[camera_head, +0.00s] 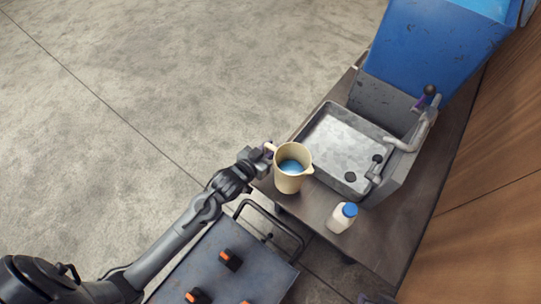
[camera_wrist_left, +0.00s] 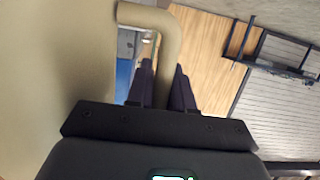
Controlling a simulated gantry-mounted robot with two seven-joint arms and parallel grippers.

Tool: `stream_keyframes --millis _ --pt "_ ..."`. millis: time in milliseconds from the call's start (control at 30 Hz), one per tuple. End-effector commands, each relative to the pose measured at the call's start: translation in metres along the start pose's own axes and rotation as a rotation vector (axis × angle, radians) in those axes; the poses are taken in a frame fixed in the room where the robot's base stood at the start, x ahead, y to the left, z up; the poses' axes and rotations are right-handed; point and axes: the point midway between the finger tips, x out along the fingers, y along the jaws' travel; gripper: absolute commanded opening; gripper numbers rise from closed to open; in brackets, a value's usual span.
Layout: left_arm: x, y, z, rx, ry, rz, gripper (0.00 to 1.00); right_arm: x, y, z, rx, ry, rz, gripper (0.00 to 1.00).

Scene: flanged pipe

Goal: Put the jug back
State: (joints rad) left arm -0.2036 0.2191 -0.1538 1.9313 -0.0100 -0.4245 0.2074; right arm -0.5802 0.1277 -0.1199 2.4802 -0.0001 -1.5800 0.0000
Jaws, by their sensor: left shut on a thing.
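The jug (camera_head: 291,181) is cream-coloured, with blue liquid inside and a spout pointing right. In the head view it is upright at the left edge of the table, left of the sink; whether it touches the tabletop I cannot tell. My left gripper (camera_head: 267,152) is at its handle on the left side. In the left wrist view the jug's wall (camera_wrist_left: 60,60) fills the left side. The handle (camera_wrist_left: 168,55) passes between the fingers of my left gripper (camera_wrist_left: 162,88), which is shut on it. My right gripper is not in view.
A grey sink (camera_head: 333,158) with a tap (camera_head: 410,140) stands right of the jug. A white bottle with a blue cap (camera_head: 342,217) stands in front of it. A blue bin (camera_head: 430,45) is behind. A cart (camera_head: 215,265) with orange-black items is at lower left. Bare tabletop (camera_head: 385,235) lies right of the bottle.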

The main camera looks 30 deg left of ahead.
Motion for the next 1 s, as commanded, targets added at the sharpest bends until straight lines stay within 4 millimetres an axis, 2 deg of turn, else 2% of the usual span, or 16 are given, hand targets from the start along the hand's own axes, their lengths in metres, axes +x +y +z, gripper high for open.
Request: stream_keyframes --millis 300,767,800,967,1000 --pt "0.010 0.000 0.030 -0.002 0.002 0.000 0.00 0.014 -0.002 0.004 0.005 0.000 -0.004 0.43" --pt "0.011 0.000 0.035 -0.001 0.004 0.000 0.00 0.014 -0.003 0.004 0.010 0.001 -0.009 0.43" --pt "0.011 0.000 0.038 0.000 -0.001 0.000 0.23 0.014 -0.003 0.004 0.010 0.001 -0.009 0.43" --pt "0.011 0.000 0.037 0.000 -0.001 0.000 0.47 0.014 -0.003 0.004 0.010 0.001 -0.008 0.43" --pt "0.011 0.000 0.037 0.000 -0.001 0.000 0.47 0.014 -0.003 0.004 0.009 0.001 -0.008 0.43"
